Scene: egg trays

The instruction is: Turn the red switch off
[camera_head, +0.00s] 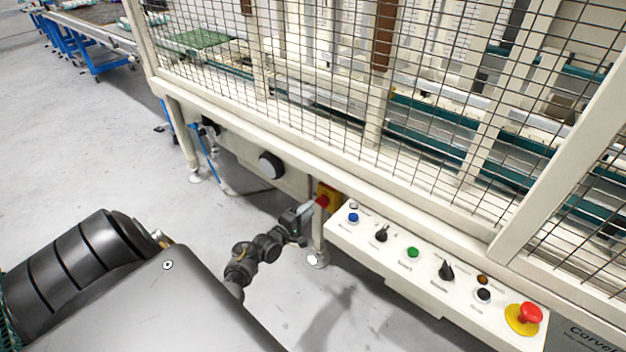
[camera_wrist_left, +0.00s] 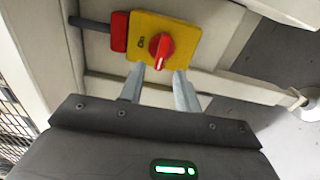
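The red switch (camera_wrist_left: 161,50) is a rotary knob on a yellow plate (camera_wrist_left: 190,32) fixed to the machine's cream frame. In the left wrist view its handle stands nearly upright, tilted slightly. In the head view the red switch (camera_head: 322,201) shows small under the machine's front rail, partly behind the gripper. My left gripper (camera_wrist_left: 159,70) is open and empty. Its two fingertips are apart, one on each side of the knob's lower end, close to the plate; I cannot tell whether they touch it. It also shows in the head view (camera_head: 308,209). My right gripper is not in view.
A red block (camera_wrist_left: 119,31) sits beside the yellow plate. A control panel (camera_head: 465,318) with buttons, black knobs and a red emergency stop (camera_head: 530,314) juts out to the right. Wire mesh stands above. A machine leg (camera_head: 317,240) is close to the gripper. The floor at left is clear.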

